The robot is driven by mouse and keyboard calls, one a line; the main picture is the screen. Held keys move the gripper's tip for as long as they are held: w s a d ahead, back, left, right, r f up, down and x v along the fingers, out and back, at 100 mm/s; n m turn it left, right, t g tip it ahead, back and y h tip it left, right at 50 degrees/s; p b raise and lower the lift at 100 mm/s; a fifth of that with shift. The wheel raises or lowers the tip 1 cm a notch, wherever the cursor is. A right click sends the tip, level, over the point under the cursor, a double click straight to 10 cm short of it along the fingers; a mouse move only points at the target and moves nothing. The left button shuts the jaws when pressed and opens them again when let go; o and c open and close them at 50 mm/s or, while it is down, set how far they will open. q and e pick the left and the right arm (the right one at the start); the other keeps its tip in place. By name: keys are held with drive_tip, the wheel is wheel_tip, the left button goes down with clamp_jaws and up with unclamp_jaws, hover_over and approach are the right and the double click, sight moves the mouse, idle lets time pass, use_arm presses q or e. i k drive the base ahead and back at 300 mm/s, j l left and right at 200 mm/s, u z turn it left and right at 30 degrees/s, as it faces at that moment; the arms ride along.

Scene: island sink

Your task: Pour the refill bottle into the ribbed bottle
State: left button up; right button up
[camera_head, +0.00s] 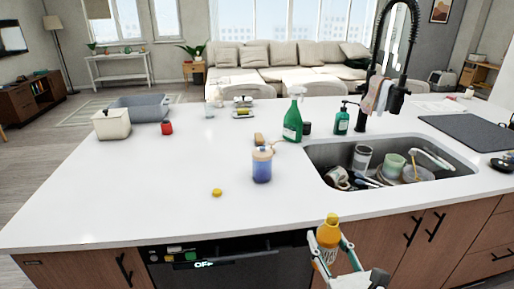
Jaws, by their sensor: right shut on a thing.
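My right gripper (334,254) is shut on a small yellow bottle, which I take for the refill bottle (328,232). It holds the bottle in front of the counter's near edge; the lower part is partly hidden by the fingers. A bottle with a blue lower part and a tan upper part, which I take for the ribbed bottle (262,167), stands upright on the white counter, further back and left of the gripper. Ribs are too small to make out. A small yellow cap (217,192) lies on the counter to its left. My left gripper is not in view.
The sink (318,155) at the right holds a cup, a mug and several dishes. A green spray bottle (293,118) and a soap bottle (342,121) stand behind. A white bin (112,124) and grey tub (140,108) are back left. The front left counter is clear.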

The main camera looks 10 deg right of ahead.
sight(262, 156)
drive_tip(key=i+j+z, duration=0.1)
drive_tip(key=j, duration=0.7)
drive_tip(key=j+z, duration=0.1)
drive_tip(key=j, duration=0.7)
